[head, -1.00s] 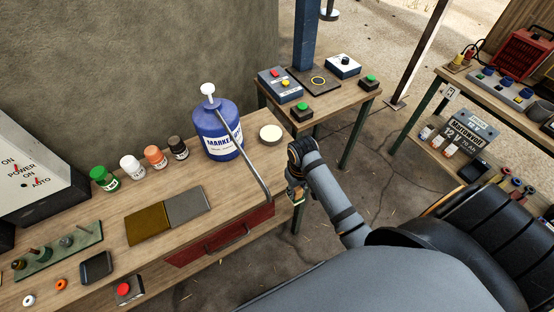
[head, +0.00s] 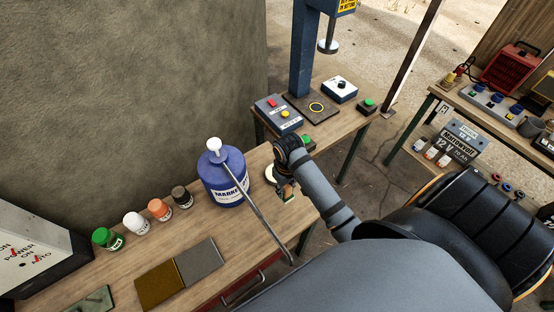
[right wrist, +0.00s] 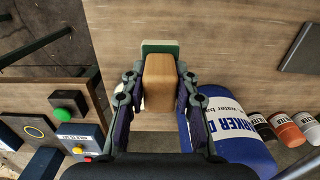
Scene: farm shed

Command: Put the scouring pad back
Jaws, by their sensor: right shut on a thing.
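The scouring pad is a tan block with a green layer. It shows in the right wrist view (right wrist: 159,82) and as a small tan-and-green piece in the head view (head: 288,193). My right gripper (head: 285,182) is shut on it, one finger on each side, and holds it above the right end of the wooden workbench (head: 225,283). A pale round disc (head: 270,172) on the bench is partly hidden behind the gripper. A two-tone mat, brown (head: 160,286) and grey (head: 200,260), lies further left. My left gripper is not in view.
A blue pump bottle (head: 224,172) with a long spout stands just left of the gripper. Several small bottles (head: 160,210) line the bench behind the mat. A side table (head: 325,130) with button boxes stands beyond the bench's right end.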

